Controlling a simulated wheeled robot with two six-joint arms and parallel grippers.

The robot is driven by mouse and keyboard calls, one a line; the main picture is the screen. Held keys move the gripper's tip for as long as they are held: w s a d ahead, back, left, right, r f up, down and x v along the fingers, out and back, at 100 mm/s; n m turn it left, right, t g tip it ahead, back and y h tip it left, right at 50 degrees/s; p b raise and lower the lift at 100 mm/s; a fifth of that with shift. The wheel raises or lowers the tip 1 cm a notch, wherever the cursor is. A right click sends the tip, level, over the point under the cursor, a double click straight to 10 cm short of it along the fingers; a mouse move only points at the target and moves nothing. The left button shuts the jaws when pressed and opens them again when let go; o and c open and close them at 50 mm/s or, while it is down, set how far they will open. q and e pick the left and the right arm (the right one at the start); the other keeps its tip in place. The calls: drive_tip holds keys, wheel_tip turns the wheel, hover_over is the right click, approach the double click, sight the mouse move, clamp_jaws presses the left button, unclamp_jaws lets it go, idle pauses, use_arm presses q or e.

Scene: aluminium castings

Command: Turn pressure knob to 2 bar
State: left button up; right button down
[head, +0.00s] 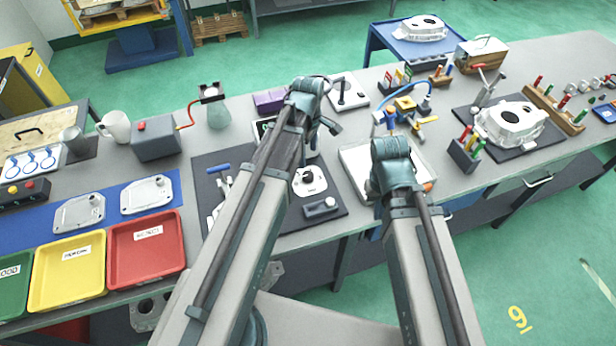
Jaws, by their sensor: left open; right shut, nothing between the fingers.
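A small yellow and blue fitting (405,104) with a curved blue hose (418,86) stands on the bench beyond my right arm. I cannot make out a pressure knob or any scale reading; both are too small or hidden. My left gripper (326,130) is open above the dark mat, near a round grey part with a dark centre (310,181). My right gripper (375,187) is mostly hidden behind its own wrist, over the white tray (356,158), and is shut and empty. It is apart from the yellow and blue fitting, nearer the bench's front edge.
A white casting (510,120) lies on a dark mat at right. A rack of coloured-handled tools (465,155) stands beside it. Red (146,272) and yellow (66,293) trays are at left.

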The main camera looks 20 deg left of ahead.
sight(308, 175)
use_arm(q)
wheel_tip(308, 175, down, 10)
drive_tip(key=b, duration=0.9)
drive_tip(key=shift+f, duration=0.25)
clamp_jaws()
